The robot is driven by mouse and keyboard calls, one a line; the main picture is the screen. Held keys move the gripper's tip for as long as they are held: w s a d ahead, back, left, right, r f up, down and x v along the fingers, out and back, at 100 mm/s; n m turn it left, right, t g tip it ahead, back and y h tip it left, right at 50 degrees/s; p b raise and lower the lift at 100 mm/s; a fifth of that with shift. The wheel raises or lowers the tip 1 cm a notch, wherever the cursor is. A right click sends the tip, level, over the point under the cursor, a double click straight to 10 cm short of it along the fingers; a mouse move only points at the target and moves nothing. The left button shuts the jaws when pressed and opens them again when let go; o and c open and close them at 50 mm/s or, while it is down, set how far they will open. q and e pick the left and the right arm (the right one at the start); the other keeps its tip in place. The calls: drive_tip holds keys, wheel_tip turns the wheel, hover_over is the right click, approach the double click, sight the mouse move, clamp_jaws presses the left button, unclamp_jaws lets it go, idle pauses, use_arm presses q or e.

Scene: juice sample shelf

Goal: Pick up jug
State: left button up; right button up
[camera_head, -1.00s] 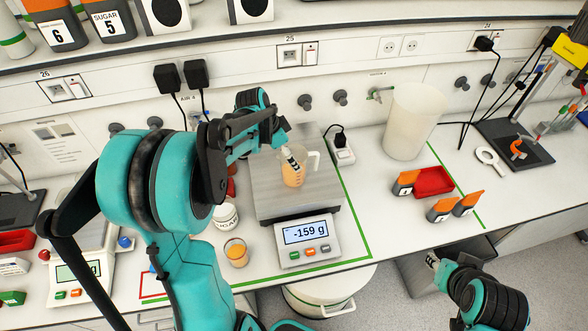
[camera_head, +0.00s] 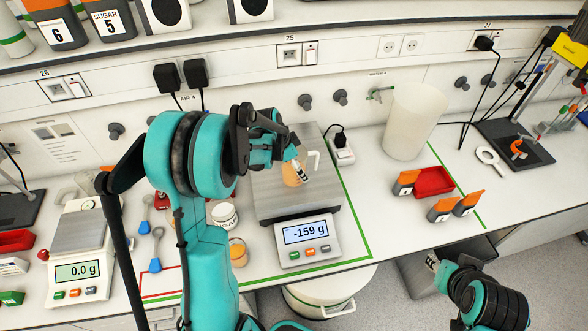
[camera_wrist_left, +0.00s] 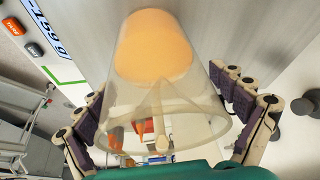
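The jug (camera_head: 291,177) is clear, holds orange liquid and stands upright on the grey scale (camera_head: 262,202); its handle points right. In the left wrist view, the jug (camera_wrist_left: 165,85) fills the middle, with its open rim toward me and the liquid at its bottom. My left gripper (camera_head: 296,166) is over the jug in the head view, partly hiding it. In the wrist view its two fingers lie wide apart, one on each side of the rim, with no clear grip on it. My right gripper (camera_head: 432,263) is away at the lower right, past the table edge; its fingers are too small to judge.
A sugar tub (camera_head: 225,215) and a small glass of orange liquid (camera_head: 238,252) stand left of the scale, whose display reads -159 g. A tall white container (camera_head: 410,122) stands at the right, behind a red tray (camera_head: 434,182). Blue spoons (camera_head: 156,250) lie at the left.

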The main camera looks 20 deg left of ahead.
use_arm(q)
drive_tip(key=c, duration=1.3)
